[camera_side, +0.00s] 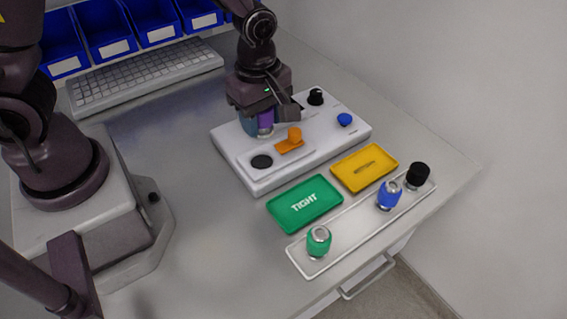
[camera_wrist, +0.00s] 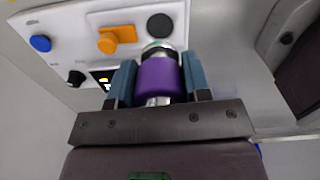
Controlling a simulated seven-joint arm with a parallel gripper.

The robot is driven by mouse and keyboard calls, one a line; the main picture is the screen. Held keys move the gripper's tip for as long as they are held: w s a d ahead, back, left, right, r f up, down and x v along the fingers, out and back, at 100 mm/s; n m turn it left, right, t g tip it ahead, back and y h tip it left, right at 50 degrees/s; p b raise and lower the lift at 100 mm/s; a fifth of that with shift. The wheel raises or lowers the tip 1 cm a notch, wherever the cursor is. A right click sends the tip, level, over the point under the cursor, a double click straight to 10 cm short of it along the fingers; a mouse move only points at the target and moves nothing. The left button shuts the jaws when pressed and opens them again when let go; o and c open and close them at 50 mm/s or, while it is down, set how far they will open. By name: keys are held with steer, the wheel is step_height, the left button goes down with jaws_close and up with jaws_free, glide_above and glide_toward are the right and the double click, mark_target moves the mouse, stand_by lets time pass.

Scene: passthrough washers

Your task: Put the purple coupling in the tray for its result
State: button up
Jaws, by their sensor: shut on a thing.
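The purple coupling (camera_side: 265,119) is held between the fingers of my gripper (camera_side: 258,123), over the white test device (camera_side: 250,180). In the wrist view the purple coupling (camera_wrist: 158,78) has silver ends and sits between the two blue-grey fingers (camera_wrist: 158,82). I cannot tell whether it touches the device. A green tray (camera_side: 283,212) marked "TIGHT" and a yellow tray (camera_side: 350,182), whose dark lettering is too small to read, lie in front of the device. Both trays are empty.
The device carries an orange clamp (camera_side: 292,141), a black disc (camera_side: 262,161), a blue button (camera_side: 344,120) and a black knob (camera_side: 316,97). A white rack (camera_side: 345,228) holds green (camera_side: 318,241), blue (camera_side: 389,195) and black (camera_side: 417,175) couplings. A keyboard (camera_side: 145,77) and blue bins (camera_side: 110,35) stand behind.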

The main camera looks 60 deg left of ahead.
steer(key=s+d+m, duration=0.2)
steer(key=s+d, duration=0.2)
steer(key=s, duration=0.1)
steer(key=m, duration=0.3)
glide_above(305, 203)
steer(key=f, duration=0.9)
steer(key=shift+s+a, duration=0.25)
steer(key=shift+s, duration=0.15)
steer(key=shift+w+d+f, duration=0.2)
steer(key=shift+w+f, duration=0.2)
steer(key=shift+f, duration=1.75)
steer(key=o, duration=1)
steer(key=shift+f, duration=0.15)
